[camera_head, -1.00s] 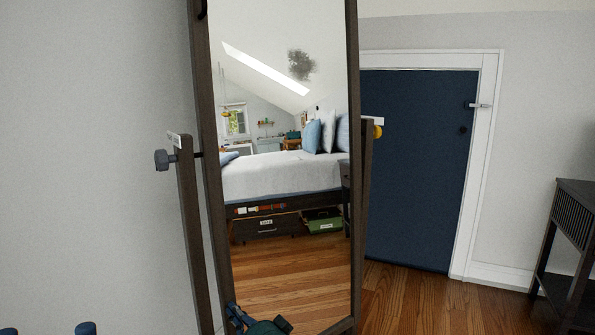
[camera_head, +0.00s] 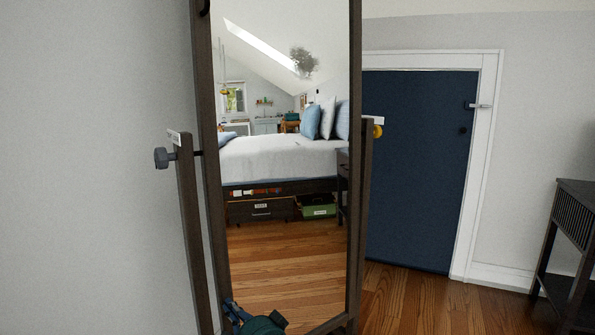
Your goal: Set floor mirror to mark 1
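The tall floor mirror (camera_head: 355,180) has a dark frame and hangs between two dark uprights. A grey knob (camera_head: 162,158) sits on the left upright (camera_head: 187,220), under a small white tag (camera_head: 174,138). A white plate (camera_head: 373,120) and a yellow knob (camera_head: 377,131) show at the right upright. I cannot read any mark. A blue and teal form (camera_head: 262,326) at the glass's lower left looks like part of me; I cannot tell whether it is direct or reflected. No gripper fingers show clearly, and none is at the knob.
A dark blue door (camera_head: 420,170) in a white frame stands to the right behind the mirror. A dark side table (camera_head: 570,235) stands at the right edge. Wood floor (camera_head: 415,300) lies between them. A bare grey wall (camera_head: 90,150) is close on the left.

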